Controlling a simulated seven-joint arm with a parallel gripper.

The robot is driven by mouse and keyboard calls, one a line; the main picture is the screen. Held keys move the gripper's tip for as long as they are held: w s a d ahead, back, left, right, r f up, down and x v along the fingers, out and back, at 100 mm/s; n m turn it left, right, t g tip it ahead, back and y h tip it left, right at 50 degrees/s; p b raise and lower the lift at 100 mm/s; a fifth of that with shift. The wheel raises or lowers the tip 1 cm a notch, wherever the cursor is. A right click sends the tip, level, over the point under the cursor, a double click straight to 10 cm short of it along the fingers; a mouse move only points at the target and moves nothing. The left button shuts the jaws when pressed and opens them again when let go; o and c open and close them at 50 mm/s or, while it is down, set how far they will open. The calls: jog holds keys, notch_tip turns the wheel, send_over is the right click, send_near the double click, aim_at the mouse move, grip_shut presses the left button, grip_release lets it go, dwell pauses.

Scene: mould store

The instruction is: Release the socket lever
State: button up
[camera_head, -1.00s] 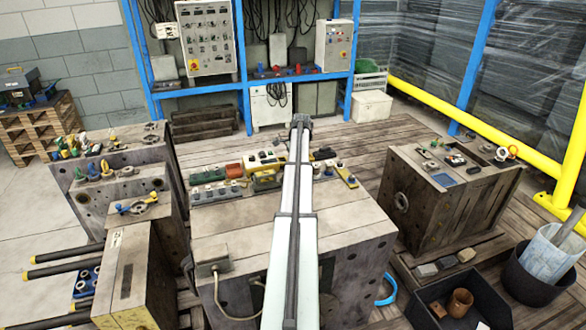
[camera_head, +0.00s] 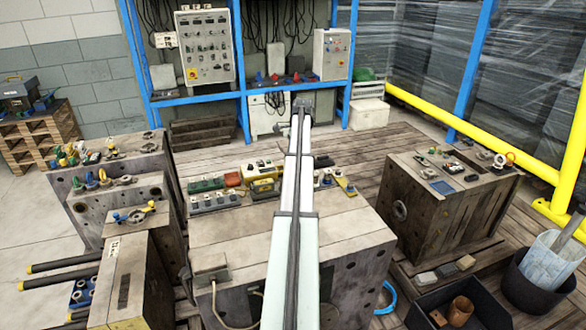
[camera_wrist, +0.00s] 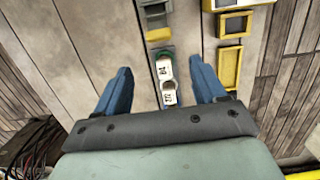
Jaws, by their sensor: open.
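In the wrist view my gripper (camera_wrist: 162,82) is open, its two blue fingers spread apart. Between them lies a narrow row of small parts. One is a green-edged part (camera_wrist: 164,66) with a white marked face; below it is a second white marked part (camera_wrist: 169,98). Nothing is held, and I cannot tell the fingers' height above them. Grey parts (camera_wrist: 154,14) continue the row upward. I cannot tell which part is the socket lever. In the head view, the connectors on the middle block include green (camera_head: 205,184) and yellow (camera_head: 263,186) ones; my arm hides some.
Yellow frames (camera_wrist: 229,66) stand close right of the right finger. The middle block's top (camera_head: 235,228) is mostly bare in front, with a grey box (camera_head: 211,270) and cable near its edge. Other blocks stand left (camera_head: 120,200) and right (camera_head: 450,205), carrying small fittings.

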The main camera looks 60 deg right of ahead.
jog(key=shift+s+d+r, duration=0.1)
jog(key=shift+r, duration=1)
jog(key=shift+s+d+r, duration=0.1)
jog(key=shift+r, duration=0.95)
